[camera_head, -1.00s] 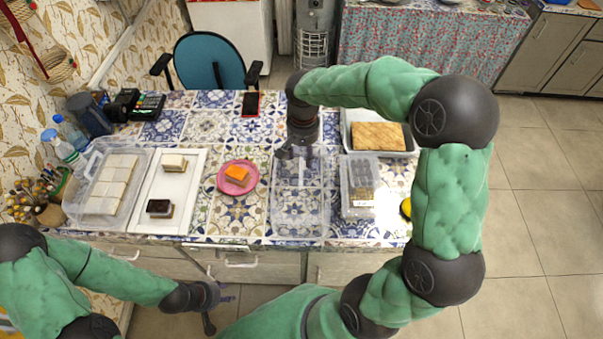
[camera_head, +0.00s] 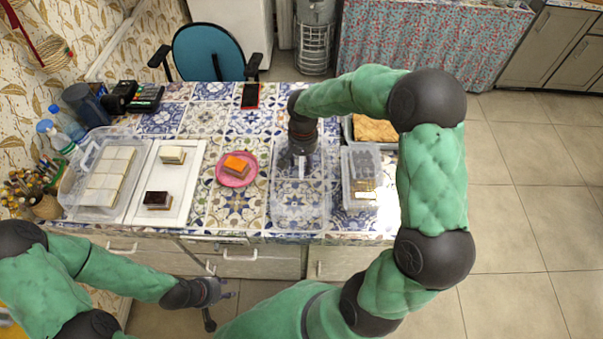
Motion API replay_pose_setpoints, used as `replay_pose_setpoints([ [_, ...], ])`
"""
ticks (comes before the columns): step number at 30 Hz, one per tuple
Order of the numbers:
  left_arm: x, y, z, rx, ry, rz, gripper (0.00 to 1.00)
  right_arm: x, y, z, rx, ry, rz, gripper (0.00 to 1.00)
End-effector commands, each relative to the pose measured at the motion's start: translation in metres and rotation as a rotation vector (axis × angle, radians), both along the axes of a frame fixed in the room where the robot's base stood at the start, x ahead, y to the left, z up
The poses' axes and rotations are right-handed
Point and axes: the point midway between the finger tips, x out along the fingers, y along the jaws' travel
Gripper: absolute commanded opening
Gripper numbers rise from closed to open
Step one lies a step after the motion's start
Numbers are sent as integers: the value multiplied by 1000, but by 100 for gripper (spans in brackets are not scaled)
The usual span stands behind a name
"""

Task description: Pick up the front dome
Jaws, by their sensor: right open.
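A clear, see-through cover (camera_head: 300,208) lies on the tiled table, just right of the pink plate; it looks like the front dome, and its edges are faint. My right gripper (camera_head: 297,163) points down over the rear part of this cover, its jaws open. I cannot tell if the fingers touch the cover. My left gripper (camera_head: 222,308) hangs in front of the table, below its front edge, with fingers apart and empty.
The pink plate (camera_head: 222,179) holds an orange-topped cake (camera_head: 236,165). A white tray (camera_head: 184,210) with two cake pieces and a clear box (camera_head: 75,200) stand left. Another clear container (camera_head: 358,196) stands close right of the cover. My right arm partly hides a pastry tray (camera_head: 372,144).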

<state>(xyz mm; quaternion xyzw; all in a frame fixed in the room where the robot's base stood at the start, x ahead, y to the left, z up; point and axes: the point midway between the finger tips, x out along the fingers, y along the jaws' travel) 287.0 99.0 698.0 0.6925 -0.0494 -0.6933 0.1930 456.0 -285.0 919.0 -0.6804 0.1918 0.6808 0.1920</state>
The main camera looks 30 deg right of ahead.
Motion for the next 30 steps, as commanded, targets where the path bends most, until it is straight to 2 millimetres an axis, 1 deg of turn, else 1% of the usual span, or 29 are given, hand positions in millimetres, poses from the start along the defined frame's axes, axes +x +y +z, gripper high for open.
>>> replay_pose_setpoints([
  [3, 0, 0, 1, 0, 0, 0, 40, 0, 0, 1, -1, -1, 0, 49],
  [4, 0, 0, 1, 0, 0, 0, 40, 0, 0, 1, -1, -1, 0, 46],
  [5, 0, 0, 1, 0, 0, 0, 40, 0, 0, 1, -1, -1, 0, 37],
  [6, 0, 0, 1, 0, 0, 0, 40, 0, 0, 1, -1, -1, 0, 26],
  [9, 0, 0, 1, 0, 0, 0, 40, 0, 0, 1, -1, -1, 0, 0],
  [23, 0, 0, 2, 0, 0, 0, 40, 1, 0, 5, -1, -3, -1, 0],
  [26, 0, 0, 3, 0, 0, 0, 40, 1, -1, 11, -2, -3, -1, 0],
  [30, 0, 0, 8, 0, 0, 0, 40, 1, -1, 27, -2, -6, -1, 0],
])
